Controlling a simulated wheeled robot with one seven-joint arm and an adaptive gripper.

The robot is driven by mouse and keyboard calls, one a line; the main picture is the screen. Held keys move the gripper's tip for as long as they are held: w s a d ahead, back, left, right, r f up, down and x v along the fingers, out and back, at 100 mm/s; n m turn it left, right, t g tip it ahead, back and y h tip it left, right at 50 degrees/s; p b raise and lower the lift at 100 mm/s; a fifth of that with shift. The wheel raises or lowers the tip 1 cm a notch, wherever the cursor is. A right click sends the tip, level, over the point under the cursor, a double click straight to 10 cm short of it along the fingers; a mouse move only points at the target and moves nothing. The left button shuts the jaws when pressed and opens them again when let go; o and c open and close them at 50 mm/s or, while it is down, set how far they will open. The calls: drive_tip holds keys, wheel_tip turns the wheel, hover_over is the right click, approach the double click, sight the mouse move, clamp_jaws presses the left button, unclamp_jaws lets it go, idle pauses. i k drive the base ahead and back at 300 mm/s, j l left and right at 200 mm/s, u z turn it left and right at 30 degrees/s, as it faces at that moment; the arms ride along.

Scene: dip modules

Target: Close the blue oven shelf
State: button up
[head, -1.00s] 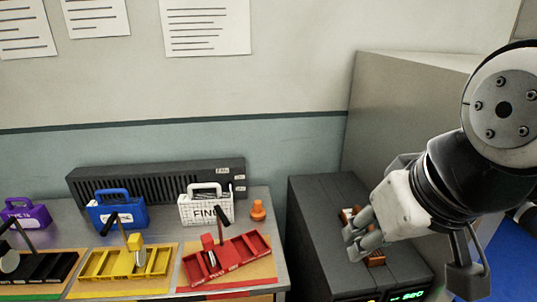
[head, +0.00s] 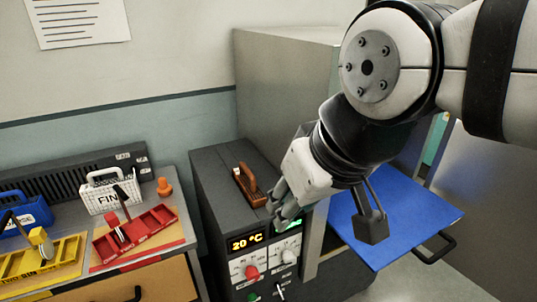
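The blue oven shelf (head: 398,205) sticks out at the right in the head view, lying flat like a pulled-out drawer. A black bar handle (head: 436,248) is on its near right edge. My gripper (head: 276,215) hangs over the right side of the dark control unit, left of the shelf and apart from its handle. My arm hides the shelf's left and back parts and much of the oven opening.
The dark control unit (head: 215,170) shows "20 °C", has knobs, and carries a brown-handled object (head: 248,184). A bench on the left holds red (head: 140,232) and yellow (head: 42,262) trays, a white case (head: 108,192) and an orange piece (head: 164,187). The floor is clear beyond the shelf.

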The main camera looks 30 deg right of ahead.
sight(415, 214)
drive_tip(key=z, duration=1.4)
drive_tip(key=i+l+u, duration=0.1)
drive_tip(key=i, duration=0.2)
